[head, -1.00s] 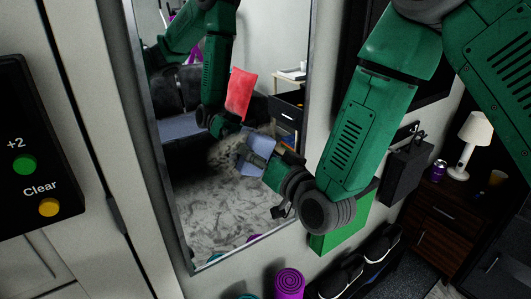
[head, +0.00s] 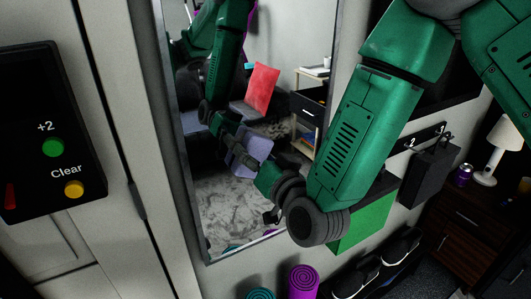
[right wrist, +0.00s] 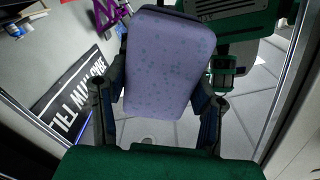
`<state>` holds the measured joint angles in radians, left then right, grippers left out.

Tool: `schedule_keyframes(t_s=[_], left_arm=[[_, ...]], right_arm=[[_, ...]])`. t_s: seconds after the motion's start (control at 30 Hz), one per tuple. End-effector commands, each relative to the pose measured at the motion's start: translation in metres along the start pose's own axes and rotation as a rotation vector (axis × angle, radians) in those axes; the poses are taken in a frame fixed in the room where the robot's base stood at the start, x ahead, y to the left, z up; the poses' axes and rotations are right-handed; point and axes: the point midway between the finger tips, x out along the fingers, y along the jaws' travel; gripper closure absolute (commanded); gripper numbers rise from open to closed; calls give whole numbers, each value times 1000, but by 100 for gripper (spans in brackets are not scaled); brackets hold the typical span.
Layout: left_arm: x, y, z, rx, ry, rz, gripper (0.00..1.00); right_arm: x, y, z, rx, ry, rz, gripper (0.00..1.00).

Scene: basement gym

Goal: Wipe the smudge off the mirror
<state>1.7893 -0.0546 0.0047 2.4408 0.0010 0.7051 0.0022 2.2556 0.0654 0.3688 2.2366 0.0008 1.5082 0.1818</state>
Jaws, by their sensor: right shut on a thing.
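The tall mirror (head: 215,225) hangs on the wall in a thin dark frame, left of centre in the head view. My right gripper (head: 253,160) is in front of its glass, shut on a lavender block like a sponge (head: 238,151). In the right wrist view the block (right wrist: 170,60) shows darker spots on its face, with a finger on each side. I cannot tell whether it touches the glass. A brownish, blurry patch (head: 279,130) shows on or in the mirror beside the block; I cannot tell whether it is the smudge or a reflection. My left gripper is not in view, apart from reflections.
A black button panel (head: 45,130) is at the left. A green box (head: 362,218) and a dark wall box (head: 428,172) are right of the mirror. A lamp (head: 497,140) stands on a dark cabinet (head: 460,222).

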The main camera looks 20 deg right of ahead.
Motion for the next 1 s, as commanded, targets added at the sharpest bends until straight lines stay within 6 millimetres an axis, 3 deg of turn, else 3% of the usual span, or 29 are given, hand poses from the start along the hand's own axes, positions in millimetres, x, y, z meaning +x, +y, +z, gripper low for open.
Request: schedule_keyframes(t_s=[0.7, 1.0], left_arm=[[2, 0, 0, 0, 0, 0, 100], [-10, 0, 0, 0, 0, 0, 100]], right_arm=[[-4, -38, 20, 3, 1, -4, 71], [-1, -46, 5, 3, 4, -2, 71]])
